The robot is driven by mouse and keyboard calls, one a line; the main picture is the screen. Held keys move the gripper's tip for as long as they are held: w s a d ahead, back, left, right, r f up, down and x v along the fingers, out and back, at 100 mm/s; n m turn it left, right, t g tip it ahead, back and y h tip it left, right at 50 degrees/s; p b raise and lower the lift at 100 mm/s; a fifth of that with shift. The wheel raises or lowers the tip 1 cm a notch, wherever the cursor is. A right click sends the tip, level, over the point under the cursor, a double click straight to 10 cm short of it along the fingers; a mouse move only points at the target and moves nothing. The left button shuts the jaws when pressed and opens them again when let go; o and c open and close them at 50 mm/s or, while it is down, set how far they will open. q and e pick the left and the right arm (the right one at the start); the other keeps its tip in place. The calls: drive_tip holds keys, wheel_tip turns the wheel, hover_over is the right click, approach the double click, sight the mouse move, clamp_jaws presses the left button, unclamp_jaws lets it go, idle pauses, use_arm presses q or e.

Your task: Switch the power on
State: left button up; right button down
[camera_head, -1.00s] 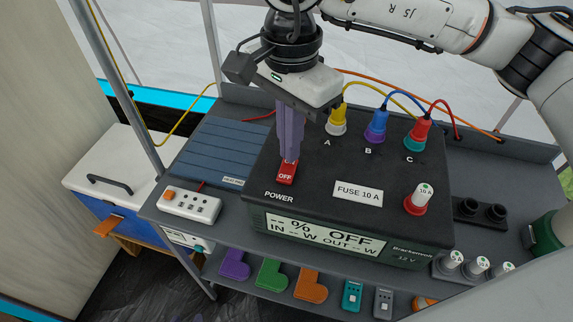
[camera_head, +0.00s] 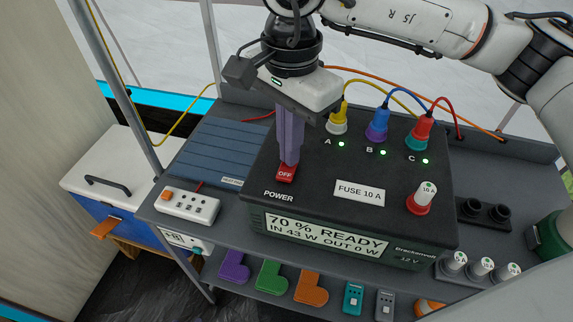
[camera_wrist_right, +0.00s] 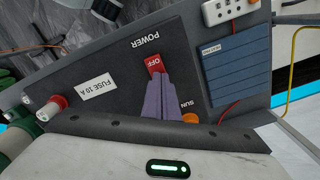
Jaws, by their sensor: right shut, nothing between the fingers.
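The black power box (camera_head: 300,190) stands on the grey shelf. Its red power switch (camera_head: 285,174), above the POWER label, shows OFF on its visible face; the far part is hidden by my fingers. My right gripper (camera_head: 289,160) is shut and empty, pointing down with its tips at the switch's far end. In the right wrist view the fingertips (camera_wrist_right: 159,78) meet the red switch (camera_wrist_right: 154,64). The display (camera_head: 322,236) reads 70 % READY, IN 43 W, OUT 0 W. Green lights glow by sockets A (camera_head: 341,144), B (camera_head: 383,153) and C (camera_head: 425,161). My left gripper is not in view.
Yellow, blue and red plugs (camera_head: 377,125) stand behind the switch. A fuse (camera_head: 421,196) sits at the box's right. A white power strip (camera_head: 187,205) and a blue panel (camera_head: 208,148) lie left. Several spare fuses and coloured pieces are near the front.

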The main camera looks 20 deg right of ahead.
wheel_tip(320, 180, up, 7)
drive_tip(key=p, duration=0.4)
idle(0.4)
drive_tip(key=shift+f, duration=0.1)
idle(0.4)
